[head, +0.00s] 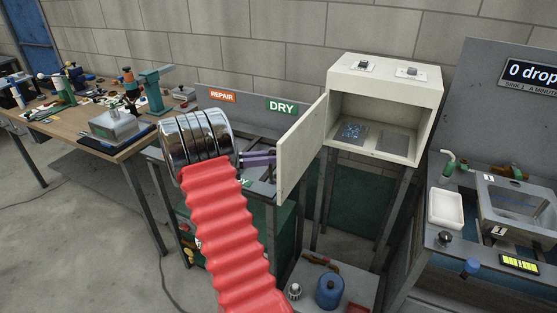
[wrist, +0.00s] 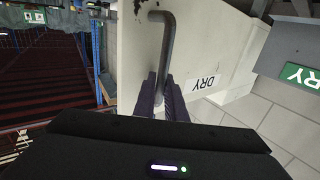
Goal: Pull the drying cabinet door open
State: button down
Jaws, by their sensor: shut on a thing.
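The drying cabinet (head: 385,75) is a cream box on legs. Its door (head: 302,150) stands swung open to the left, and the inside shows a dark speckled piece and a grey panel on the cabinet floor. My gripper (head: 262,158) is at the outer face of the door, its purple fingers reaching to it from the left. In the wrist view, the fingers (wrist: 160,98) are shut around the dark bar handle (wrist: 168,45) on the pale door face (wrist: 140,50). The handle is hidden in the head view.
A sink (head: 520,205) and white tray (head: 446,208) stand at the right. A low stand with a blue canister (head: 330,290) is below the cabinet. A wooden workbench (head: 90,125) with tools is at the left. The grey bench with the DRY sign (head: 281,107) is behind my gripper.

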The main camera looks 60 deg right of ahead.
jog(key=shift+s, duration=0.15)
dwell(0.3)
jog(key=c, duration=1.8)
grip_release()
jog(key=v, duration=1.4)
jog(key=shift+d, duration=0.15)
